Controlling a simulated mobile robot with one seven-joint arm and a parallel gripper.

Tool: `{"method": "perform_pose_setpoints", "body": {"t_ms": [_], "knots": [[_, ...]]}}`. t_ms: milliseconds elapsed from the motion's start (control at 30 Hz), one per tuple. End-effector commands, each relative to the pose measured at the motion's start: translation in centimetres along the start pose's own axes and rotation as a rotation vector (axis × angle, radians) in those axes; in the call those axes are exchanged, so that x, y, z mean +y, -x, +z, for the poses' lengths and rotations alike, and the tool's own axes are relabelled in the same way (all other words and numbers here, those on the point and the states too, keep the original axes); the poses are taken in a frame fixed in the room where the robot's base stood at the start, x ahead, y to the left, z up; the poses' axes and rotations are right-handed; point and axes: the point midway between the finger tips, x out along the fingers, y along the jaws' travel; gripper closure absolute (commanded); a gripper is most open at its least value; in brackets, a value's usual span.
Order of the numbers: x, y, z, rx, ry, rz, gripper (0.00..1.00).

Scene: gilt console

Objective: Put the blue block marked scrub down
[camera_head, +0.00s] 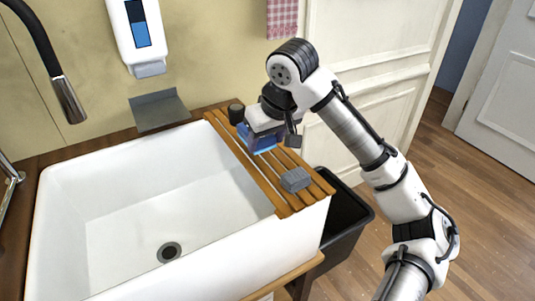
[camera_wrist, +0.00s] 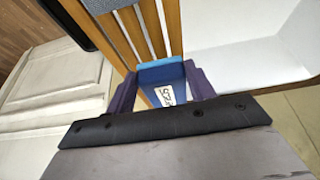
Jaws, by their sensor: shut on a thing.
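The blue block (camera_head: 257,139) is held in my gripper (camera_head: 258,143) over the wooden slatted rack (camera_head: 276,194) at the right side of the sink. In the wrist view the blue block (camera_wrist: 164,84) sits between the two purple fingers of my gripper (camera_wrist: 163,88), which are shut on it. A white label with dark lettering shows on its face, seen at a slant. The slats lie beyond it. I cannot tell whether the block touches the rack.
A grey block (camera_head: 295,180) lies on the near part of the rack; its edge also shows in the wrist view (camera_wrist: 105,4). A dark cup-like object (camera_head: 236,114) stands at the rack's far end. The white sink (camera_head: 128,180) is empty. A black bin (camera_head: 345,215) stands below, right of the rack.

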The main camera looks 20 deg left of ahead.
Motion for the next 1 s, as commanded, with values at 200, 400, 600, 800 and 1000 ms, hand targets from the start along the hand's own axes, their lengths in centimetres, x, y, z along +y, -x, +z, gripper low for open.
{"method": "perform_pose_setpoints", "body": {"t_ms": [200,400,600,800,1000], "knots": [[0.0,-1.4,0.6,-0.001,0.000,-0.001,0.68],[0.0,-4.1,1.7,-0.001,-0.001,-0.001,0.68],[0.0,-4.6,1.9,0.001,0.001,0.000,0.68],[0.0,-4.9,2.0,0.001,0.001,-0.001,0.68],[0.0,-4.8,2.0,0.001,0.001,-0.001,0.24]]}}
